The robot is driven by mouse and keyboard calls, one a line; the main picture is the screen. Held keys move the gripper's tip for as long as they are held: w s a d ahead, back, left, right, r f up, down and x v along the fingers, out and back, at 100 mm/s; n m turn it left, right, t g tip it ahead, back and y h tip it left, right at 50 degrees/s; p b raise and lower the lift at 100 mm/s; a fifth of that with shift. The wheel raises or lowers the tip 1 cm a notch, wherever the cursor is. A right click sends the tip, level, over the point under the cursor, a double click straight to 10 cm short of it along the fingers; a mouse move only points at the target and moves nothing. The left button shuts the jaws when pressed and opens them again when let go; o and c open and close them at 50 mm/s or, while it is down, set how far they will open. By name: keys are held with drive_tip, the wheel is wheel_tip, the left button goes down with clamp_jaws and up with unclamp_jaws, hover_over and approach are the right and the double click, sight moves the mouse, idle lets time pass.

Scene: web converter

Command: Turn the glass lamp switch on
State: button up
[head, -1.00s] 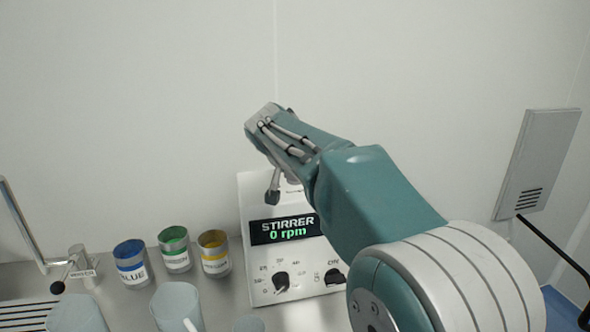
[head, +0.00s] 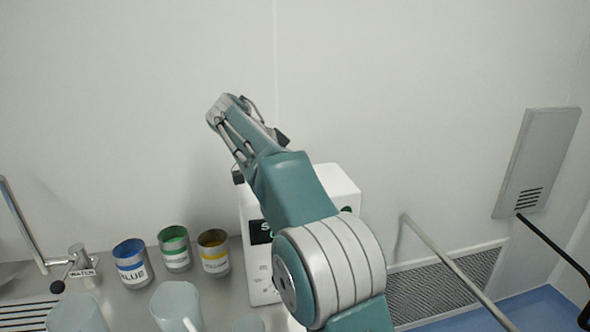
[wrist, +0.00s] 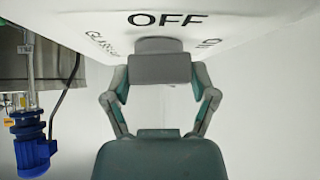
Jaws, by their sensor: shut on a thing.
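In the wrist view, my gripper (wrist: 160,68) has its fingertips together at a grey round knob (wrist: 158,45). The knob sits on a white panel (wrist: 238,15) marked "OFF" straight beyond it. Lettering that seems to begin "GLASS" is at the left of the knob, and letters ending in "ND" are at the right. The fingertips hide much of the knob, so its setting cannot be read. In the head view my arm reaches up in front of the wall; the knob and its panel cannot be made out there.
The stirrer (head: 335,181) stands partly behind my arm. Blue (head: 131,262), green (head: 174,248) and yellow (head: 213,252) cans stand left of it, with a water tap (head: 78,266) beyond. A blue motor (wrist: 36,152) shows in the wrist view. A grey wall panel (head: 540,160) is at right.

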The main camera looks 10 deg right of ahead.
drive_tip(key=shift+w+a+f+m+g, duration=0.1)
drive_tip(key=shift+f+m+g, duration=0.1)
drive_tip(key=shift+m+g, duration=0.35)
drive_tip(key=shift+m, duration=0.35)
drive_tip(key=o, duration=1)
drive_tip(key=shift+r, duration=0.15)
